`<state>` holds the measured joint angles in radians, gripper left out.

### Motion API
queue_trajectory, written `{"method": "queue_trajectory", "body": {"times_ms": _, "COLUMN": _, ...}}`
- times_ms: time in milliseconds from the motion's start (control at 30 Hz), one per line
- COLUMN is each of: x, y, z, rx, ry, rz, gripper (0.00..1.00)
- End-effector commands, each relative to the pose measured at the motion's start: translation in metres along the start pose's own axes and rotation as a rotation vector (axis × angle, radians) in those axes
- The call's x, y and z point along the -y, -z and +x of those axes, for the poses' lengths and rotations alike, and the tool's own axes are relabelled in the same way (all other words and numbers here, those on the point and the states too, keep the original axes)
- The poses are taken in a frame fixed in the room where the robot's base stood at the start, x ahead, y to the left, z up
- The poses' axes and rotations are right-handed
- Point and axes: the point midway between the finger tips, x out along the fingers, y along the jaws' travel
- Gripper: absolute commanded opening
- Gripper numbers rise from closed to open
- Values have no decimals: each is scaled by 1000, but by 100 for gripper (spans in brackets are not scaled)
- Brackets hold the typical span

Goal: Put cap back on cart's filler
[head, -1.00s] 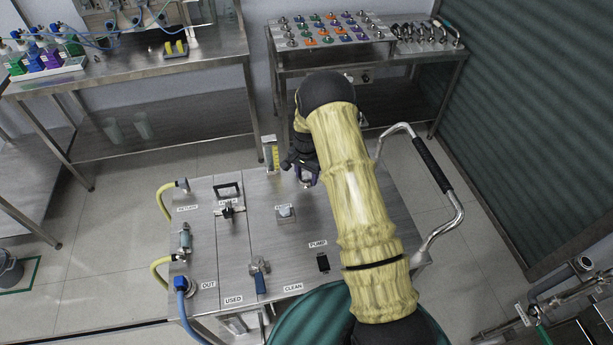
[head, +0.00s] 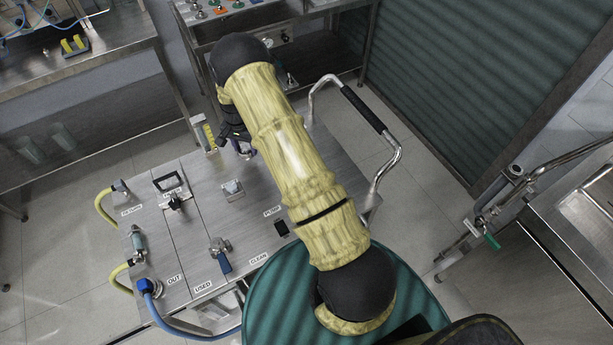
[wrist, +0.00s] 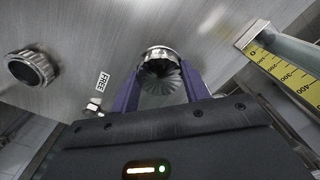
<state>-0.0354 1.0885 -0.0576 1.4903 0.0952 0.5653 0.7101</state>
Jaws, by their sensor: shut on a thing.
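My gripper (wrist: 160,66) has its two purple fingers closed on a shiny round metal cap (wrist: 159,77) with a dark ribbed inside or face. The cap is over the steel top of the cart (head: 200,218); I cannot tell whether it touches. To the left in the wrist view is a knurled metal ring with a dark round centre, which looks like the filler (wrist: 30,68), apart from the cap. In the head view my gripper (head: 243,150) is near the cart's far edge, partly hidden by my arm, which also hides the filler.
A yellow-scaled gauge (wrist: 285,72) stands close to my gripper; it also shows in the head view (head: 204,133). A small knob (wrist: 94,107) sits by a FREE label. Valves, hoses and a black-gripped handle (head: 363,108) are on the cart.

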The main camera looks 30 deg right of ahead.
Motion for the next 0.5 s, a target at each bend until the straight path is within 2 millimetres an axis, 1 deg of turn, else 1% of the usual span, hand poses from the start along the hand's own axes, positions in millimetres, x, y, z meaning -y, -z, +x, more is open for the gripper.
{"method": "queue_trajectory", "body": {"times_ms": 133, "x": -8, "y": -7, "z": 2, "rx": 2, "ry": -2, "rz": -59, "gripper": 14}}
{"method": "queue_trajectory", "body": {"times_ms": 233, "x": -20, "y": -19, "z": 5, "rx": 3, "ry": -4, "rz": -164, "gripper": 14}}
{"method": "queue_trajectory", "body": {"times_ms": 500, "x": -71, "y": -67, "z": 10, "rx": 3, "ry": -4, "rz": -581, "gripper": 14}}
